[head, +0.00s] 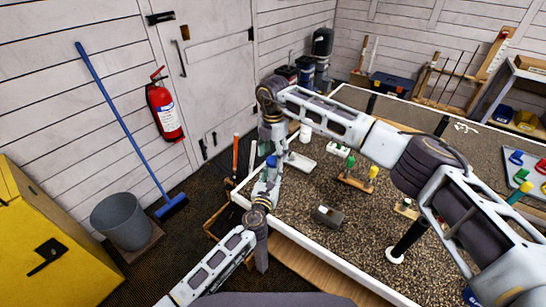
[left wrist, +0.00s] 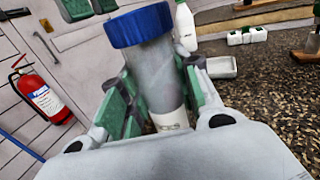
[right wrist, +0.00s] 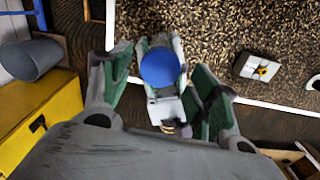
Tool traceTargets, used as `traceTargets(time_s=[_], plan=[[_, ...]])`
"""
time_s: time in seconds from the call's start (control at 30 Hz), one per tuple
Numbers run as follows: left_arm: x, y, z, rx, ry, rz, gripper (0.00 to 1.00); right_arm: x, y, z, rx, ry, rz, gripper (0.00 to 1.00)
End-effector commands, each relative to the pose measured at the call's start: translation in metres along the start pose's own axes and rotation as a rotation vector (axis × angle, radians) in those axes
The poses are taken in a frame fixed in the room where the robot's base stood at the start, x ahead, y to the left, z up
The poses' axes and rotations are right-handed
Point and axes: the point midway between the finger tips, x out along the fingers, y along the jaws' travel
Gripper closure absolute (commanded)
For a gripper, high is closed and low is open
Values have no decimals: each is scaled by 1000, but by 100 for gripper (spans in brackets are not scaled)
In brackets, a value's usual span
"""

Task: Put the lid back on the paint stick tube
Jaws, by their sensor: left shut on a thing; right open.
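The paint stick tube (left wrist: 157,72) is a pale grey cylinder with a white label near its lower end. My left gripper (left wrist: 160,92) is shut on it and holds it upright, slightly tilted. The blue lid (left wrist: 141,25) sits on the tube's top end; how firmly it is seated I cannot tell. The lid also shows in the head view (head: 271,161) and in the right wrist view (right wrist: 160,68). My right gripper (right wrist: 162,62) is open above the lid, which appears between its fingers. Touch is not visible. The left gripper hides the tube's lower part.
The gravel-topped table (head: 300,215) has a white rim. On it are a white tray (head: 300,161), a grey block (head: 327,216) and a wooden stand (head: 355,183) with coloured handles. A grey bucket (head: 122,222) and a blue broom (head: 120,115) stand left on the floor.

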Motion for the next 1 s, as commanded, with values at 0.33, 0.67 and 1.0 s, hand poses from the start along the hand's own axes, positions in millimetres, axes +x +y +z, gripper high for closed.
traceTargets(time_s=[0.33,0.67,1.0], plan=[[0,0,0,0,0,0,100,-23,0,0,0,0,0,39],[0,0,0,0,0,0,100,-24,0,0,0,-1,1,40],[0,0,0,0,0,0,100,-53,5,12,2,-48,25,40]])
